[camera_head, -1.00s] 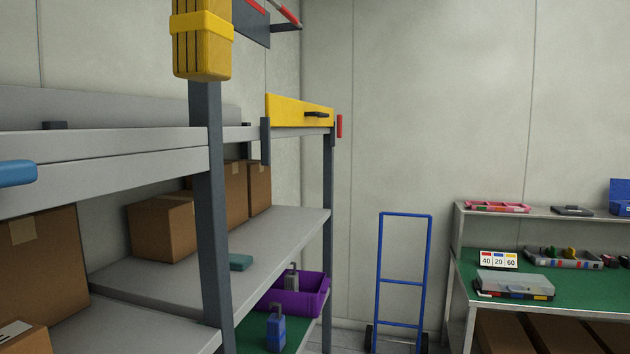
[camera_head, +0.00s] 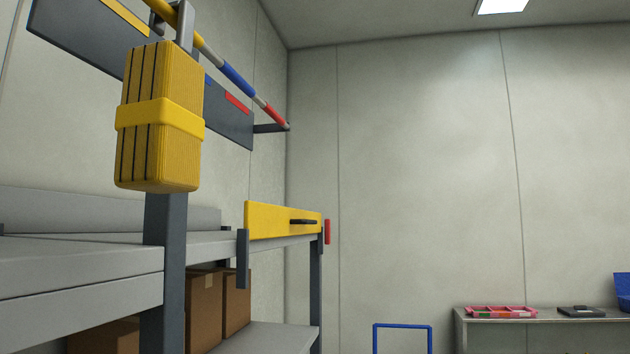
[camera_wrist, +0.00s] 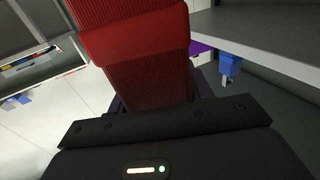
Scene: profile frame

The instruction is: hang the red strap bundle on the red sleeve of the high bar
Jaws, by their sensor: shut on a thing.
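The high bar (camera_head: 259,101) runs along the upper left in the head view. Its red sleeve (camera_head: 274,115) is near the far end and bare. The blue sleeve (camera_head: 237,78) is beside it and also bare. In the wrist view, my gripper (camera_wrist: 155,102) is shut on the red strap bundle (camera_wrist: 130,45), which has a smooth red band around it. The lower end of the bundle is hidden by the gripper body. Neither my gripper nor the red bundle shows in the head view.
A yellow strap bundle (camera_head: 160,120) hangs from a hook on the bar's nearer part. A dark wall board (camera_head: 215,110) is behind the bar. The shelf rack (camera_head: 80,262) stands below, with a yellow panel (camera_head: 270,220). The space right of the bar is clear.

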